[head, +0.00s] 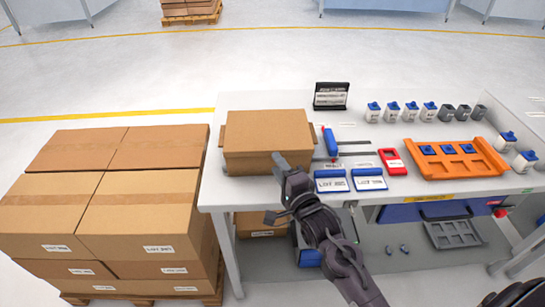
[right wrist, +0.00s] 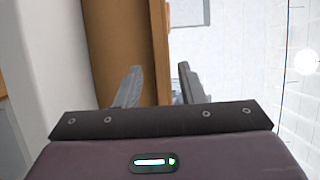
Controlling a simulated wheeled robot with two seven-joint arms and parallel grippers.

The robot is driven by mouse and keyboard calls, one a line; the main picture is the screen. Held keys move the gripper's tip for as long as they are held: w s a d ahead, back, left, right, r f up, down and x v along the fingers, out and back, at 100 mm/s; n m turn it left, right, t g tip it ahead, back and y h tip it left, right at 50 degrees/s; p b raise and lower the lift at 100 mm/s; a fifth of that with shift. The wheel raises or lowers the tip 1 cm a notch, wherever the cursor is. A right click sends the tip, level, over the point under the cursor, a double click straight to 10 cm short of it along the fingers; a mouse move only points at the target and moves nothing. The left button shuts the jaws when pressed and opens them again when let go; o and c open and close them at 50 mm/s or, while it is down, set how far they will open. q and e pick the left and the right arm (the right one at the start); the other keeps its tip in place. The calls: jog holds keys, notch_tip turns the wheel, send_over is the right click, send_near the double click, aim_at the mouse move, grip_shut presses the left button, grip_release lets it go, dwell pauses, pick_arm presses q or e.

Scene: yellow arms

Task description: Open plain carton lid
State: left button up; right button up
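The plain brown carton (head: 267,138) stands at the left end of the white table, and its broad top looks flat. A narrow flap (head: 222,136) shows at its left side. The carton (right wrist: 118,50) fills the space behind the left finger, and a lighter brown edge (right wrist: 160,50) shows between the fingers. Whether they touch it I cannot tell. My left gripper is not in view.
Stacked cartons (head: 110,210) stand on a pallet left of the table. Blue-labelled trays (head: 350,181), a red device (head: 392,161) and an orange tray (head: 455,160) lie to the right.

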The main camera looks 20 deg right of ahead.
aim_at(269, 154)
jog(key=shift+w+a, duration=0.15)
jog(key=shift+w, duration=0.8)
jog(key=shift+w+a, duration=0.1)
jog(key=shift+w, duration=0.8)
grip_shut()
